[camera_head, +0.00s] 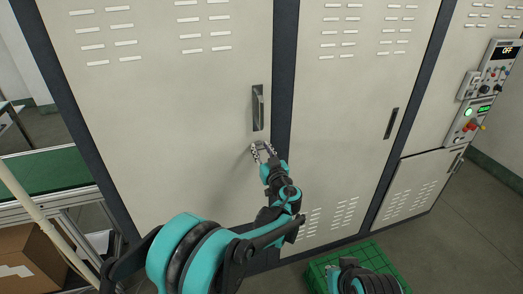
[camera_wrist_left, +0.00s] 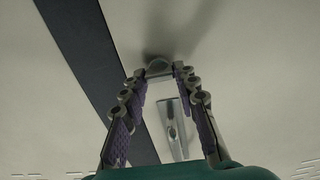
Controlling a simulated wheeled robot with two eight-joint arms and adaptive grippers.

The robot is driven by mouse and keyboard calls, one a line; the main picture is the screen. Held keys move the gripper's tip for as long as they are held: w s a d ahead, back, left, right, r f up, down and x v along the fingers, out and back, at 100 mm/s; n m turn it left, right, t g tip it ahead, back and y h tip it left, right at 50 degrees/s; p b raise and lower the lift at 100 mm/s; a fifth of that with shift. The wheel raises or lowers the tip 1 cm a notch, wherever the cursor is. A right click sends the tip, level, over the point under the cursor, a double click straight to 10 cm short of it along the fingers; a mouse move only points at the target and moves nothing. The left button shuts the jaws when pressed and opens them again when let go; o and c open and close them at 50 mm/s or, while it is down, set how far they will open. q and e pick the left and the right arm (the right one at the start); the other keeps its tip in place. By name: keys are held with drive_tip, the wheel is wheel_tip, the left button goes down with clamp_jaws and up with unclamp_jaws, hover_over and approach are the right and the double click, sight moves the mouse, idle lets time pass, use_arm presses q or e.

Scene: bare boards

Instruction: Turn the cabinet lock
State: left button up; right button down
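The tall cream cabinet door (camera_head: 165,125) has an upright dark lock handle (camera_head: 258,107) near its right edge. My left gripper (camera_head: 262,149) is just below the handle, close to the door face. In the left wrist view the gripper (camera_wrist_left: 160,71) has its two fingers apart. A small grey piece (camera_wrist_left: 158,68) shows between the fingertips, close to the door. I cannot tell whether the fingers touch it. The handle (camera_wrist_left: 172,128) shows nearer the palm between the fingers, with a clear gap on both sides. My right gripper's fingers do not show.
A neighbouring door has its own handle (camera_head: 391,123). A control panel (camera_head: 469,119) is at the far right. A green crate (camera_head: 317,270) stands on the floor below, beside part of my right arm. A cardboard box (camera_head: 28,262) is at the lower left.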

use_arm(q)
clamp_jaws()
drive_tip(key=shift+m, duration=0.4)
drive_tip(key=m, duration=0.3)
drive_tip(key=shift+m, duration=0.3)
drive_tip(key=m, duration=0.4)
drive_tip(key=shift+d+m, duration=0.15)
drive_tip(key=shift+m, duration=0.15)
drive_tip(key=m, duration=0.4)
drive_tip(key=shift+w+f+m, duration=0.1)
drive_tip(key=shift+f+m, duration=0.05)
drive_tip(key=shift+m, duration=2.25)
